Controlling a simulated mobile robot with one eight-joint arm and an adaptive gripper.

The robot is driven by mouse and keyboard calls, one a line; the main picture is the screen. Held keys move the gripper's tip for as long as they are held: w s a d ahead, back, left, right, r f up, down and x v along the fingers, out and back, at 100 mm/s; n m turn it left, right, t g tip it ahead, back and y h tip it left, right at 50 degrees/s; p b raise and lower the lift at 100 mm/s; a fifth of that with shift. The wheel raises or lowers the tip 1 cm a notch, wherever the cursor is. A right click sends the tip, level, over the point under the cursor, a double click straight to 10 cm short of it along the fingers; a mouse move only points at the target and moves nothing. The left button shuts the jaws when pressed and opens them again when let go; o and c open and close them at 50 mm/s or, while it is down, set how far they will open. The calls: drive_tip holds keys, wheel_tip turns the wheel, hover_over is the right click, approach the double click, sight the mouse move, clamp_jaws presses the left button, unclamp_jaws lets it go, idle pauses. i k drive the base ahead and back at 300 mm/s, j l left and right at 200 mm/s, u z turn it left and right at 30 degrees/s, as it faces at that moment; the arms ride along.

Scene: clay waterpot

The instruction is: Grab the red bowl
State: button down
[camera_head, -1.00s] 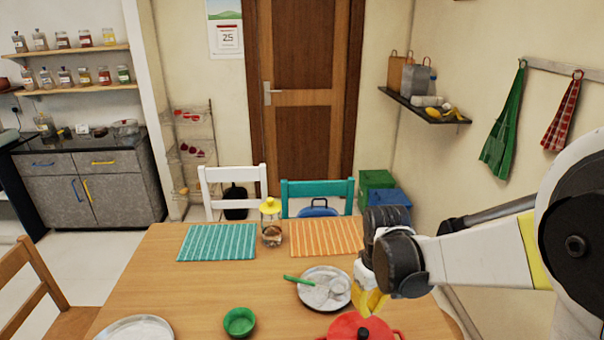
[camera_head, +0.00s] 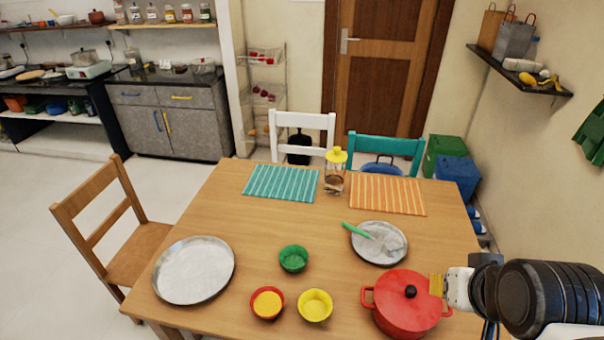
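The small red bowl (camera_head: 267,315) stands upright near the front edge of the wooden table, with something yellow filling it. A yellow bowl (camera_head: 315,306) is just right of it, and a green bowl (camera_head: 293,259) is behind the two. My gripper (camera_head: 437,285) is at the lower right, beside or above the right side of the red lidded pot (camera_head: 398,315). It is well to the right of the red bowl and apart from it. Its yellow fingertips are seen edge-on, so their opening cannot be made out.
The red pot and yellow bowl lie between my gripper and the red bowl. A large metal plate (camera_head: 194,271) is at left, a smaller plate (camera_head: 379,243) with a green-handled utensil behind the pot. A yellow-lidded jar (camera_head: 335,172) stands at the back. The table's middle is clear.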

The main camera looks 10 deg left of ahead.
sight(267, 302)
drive_tip(key=u, duration=1.3)
drive_tip(key=k+j, duration=0.15)
drive_tip(key=j, duration=0.2)
drive_tip(key=k+j+z, duration=0.1)
drive_tip(key=j, duration=0.3)
drive_tip(key=k+j, duration=0.15)
drive_tip(key=j, duration=0.2)
drive_tip(key=k+j+z, duration=0.1)
drive_tip(key=j, duration=0.25)
